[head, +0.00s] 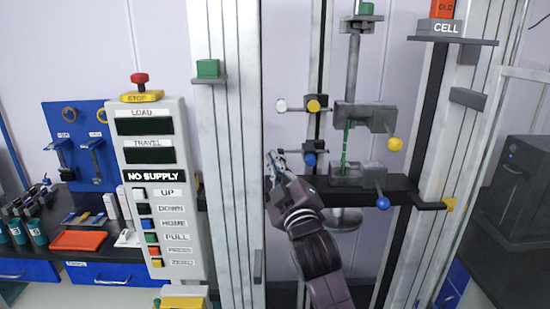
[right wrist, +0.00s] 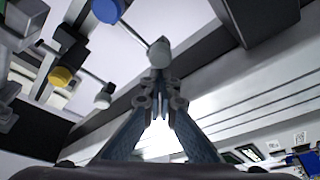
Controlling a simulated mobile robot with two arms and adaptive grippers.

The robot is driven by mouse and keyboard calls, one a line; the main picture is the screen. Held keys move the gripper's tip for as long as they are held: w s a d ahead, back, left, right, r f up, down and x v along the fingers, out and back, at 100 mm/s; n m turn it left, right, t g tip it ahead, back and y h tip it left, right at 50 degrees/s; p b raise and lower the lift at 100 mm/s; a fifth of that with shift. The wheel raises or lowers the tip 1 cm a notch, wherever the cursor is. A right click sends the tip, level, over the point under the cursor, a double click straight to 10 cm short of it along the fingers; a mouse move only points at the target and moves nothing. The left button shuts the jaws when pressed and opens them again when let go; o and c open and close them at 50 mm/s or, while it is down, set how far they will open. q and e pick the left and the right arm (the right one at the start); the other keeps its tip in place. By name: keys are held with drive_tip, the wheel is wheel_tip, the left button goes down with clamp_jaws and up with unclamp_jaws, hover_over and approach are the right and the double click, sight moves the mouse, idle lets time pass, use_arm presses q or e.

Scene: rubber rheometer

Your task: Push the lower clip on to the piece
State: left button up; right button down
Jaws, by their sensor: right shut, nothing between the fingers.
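The lower clip (head: 310,159) is a dark block with a blue knob, on the column left of the piece. The piece (head: 344,148) is a thin green strip standing upright between the upper and lower grips. A gap shows between clip and piece. My right gripper (head: 272,158) is shut and empty, left of the lower clip. In the right wrist view its closed fingertips (right wrist: 160,92) are right by a grey ball end (right wrist: 159,53) of a rod near the blue knob (right wrist: 107,10); I cannot tell if they touch. My left gripper is not in view.
The upper clip (head: 314,104) has a yellow knob and a pale ball end (head: 281,105). The lower grip (head: 357,176) has a blue ball handle, the upper grip (head: 364,116) a yellow one. The white frame column (head: 234,190) stands close left of my gripper.

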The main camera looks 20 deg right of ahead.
sight(315, 153)
idle(0.3)
drive_tip(key=d, duration=0.2)
drive_tip(key=s+d+p, duration=0.1)
drive_tip(key=d, duration=0.1)
idle(0.3)
